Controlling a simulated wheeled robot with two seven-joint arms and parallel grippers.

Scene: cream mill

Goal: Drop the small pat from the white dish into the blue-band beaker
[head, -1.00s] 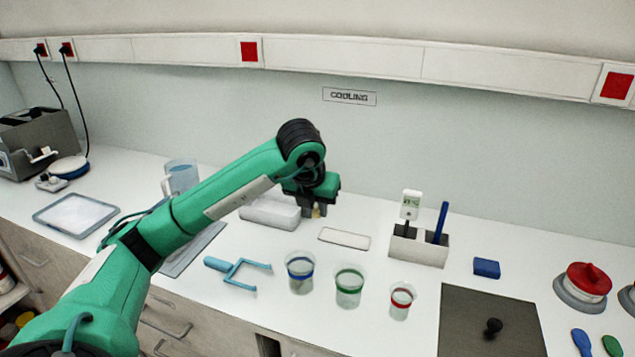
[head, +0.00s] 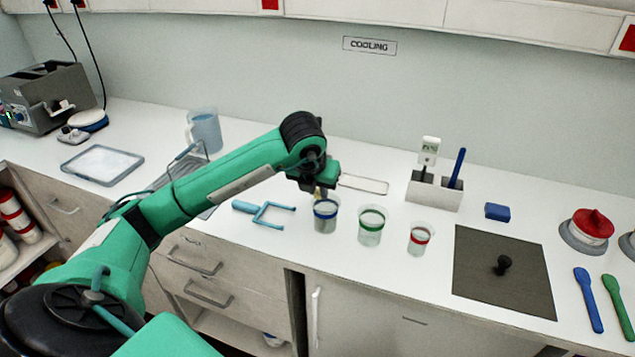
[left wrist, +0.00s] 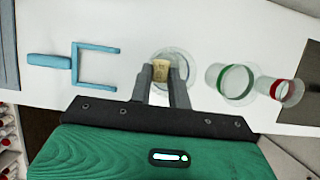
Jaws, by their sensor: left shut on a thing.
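My left gripper (head: 318,189) is shut on a small yellowish-tan pat (left wrist: 161,71), which sits between the fingertips in the left wrist view. The blue-band beaker (head: 325,216) is clear and upright on the bench. The gripper and pat are over its mouth area, at its back left in the head view. In the left wrist view the beaker's round rim (left wrist: 187,54) shows behind the fingers and pat. I cannot tell how far above the rim the pat is. A flat white rectangular piece (head: 363,184), perhaps the dish, lies behind the beakers. My right gripper is not in view.
A green-band beaker (head: 370,228) and a red-band beaker (head: 420,239) stand to the right. A blue fork-shaped tool (head: 265,212) lies to the left. A holder (head: 434,192) stands behind, and a dark mat (head: 490,285) lies further right.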

